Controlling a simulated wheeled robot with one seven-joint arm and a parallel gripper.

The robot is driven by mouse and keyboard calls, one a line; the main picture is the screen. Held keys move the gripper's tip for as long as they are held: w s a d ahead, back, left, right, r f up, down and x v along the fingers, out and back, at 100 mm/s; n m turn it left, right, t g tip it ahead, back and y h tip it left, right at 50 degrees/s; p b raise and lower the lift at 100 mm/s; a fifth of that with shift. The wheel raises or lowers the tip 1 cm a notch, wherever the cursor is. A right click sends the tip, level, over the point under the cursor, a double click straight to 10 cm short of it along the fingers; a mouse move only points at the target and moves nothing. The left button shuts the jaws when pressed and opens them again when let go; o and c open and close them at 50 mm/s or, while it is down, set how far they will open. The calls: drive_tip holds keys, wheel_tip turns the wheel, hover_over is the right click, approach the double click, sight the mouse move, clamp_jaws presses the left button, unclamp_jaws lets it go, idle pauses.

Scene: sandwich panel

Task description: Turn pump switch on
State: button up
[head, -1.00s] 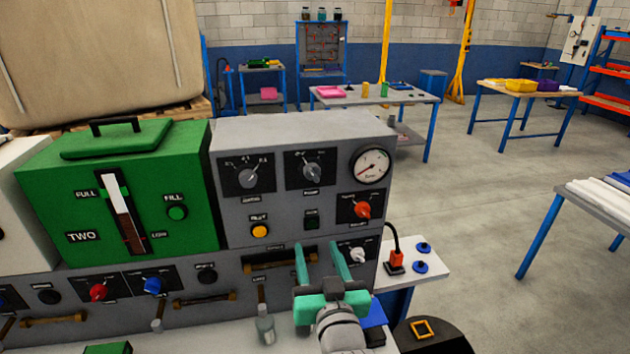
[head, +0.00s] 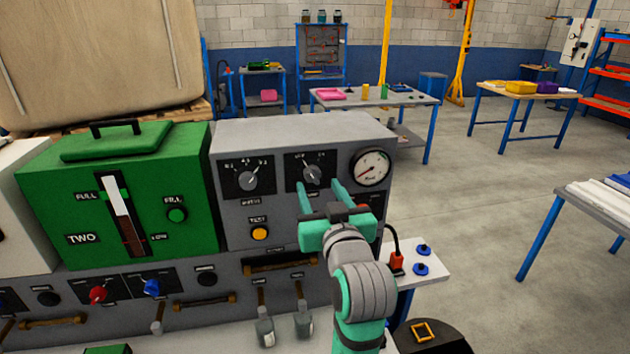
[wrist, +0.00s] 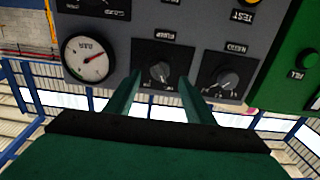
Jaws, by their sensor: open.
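The pump switch (head: 312,173) is a grey rotary knob on a black plate, at the upper middle of the grey control box. It also shows in the wrist view (wrist: 159,72), which is upside down, under a label that appears to read PUMP. My gripper (head: 318,188) is open and empty, with its two teal fingers pointing at the knob. In the wrist view the fingertips (wrist: 158,82) lie on either side of the knob. I cannot tell whether they touch it. My gripper hides the lower right of the box in the head view.
Another rotary knob (head: 248,181) sits left of the pump switch, and a gauge (head: 372,167) sits right. A yellow test button (head: 260,234) is below. A green box (head: 60,190) stands at the left.

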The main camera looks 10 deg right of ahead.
sight(315, 179)
drive_tip(key=shift+w, duration=2.35)
drive_tip(key=c, duration=1.1)
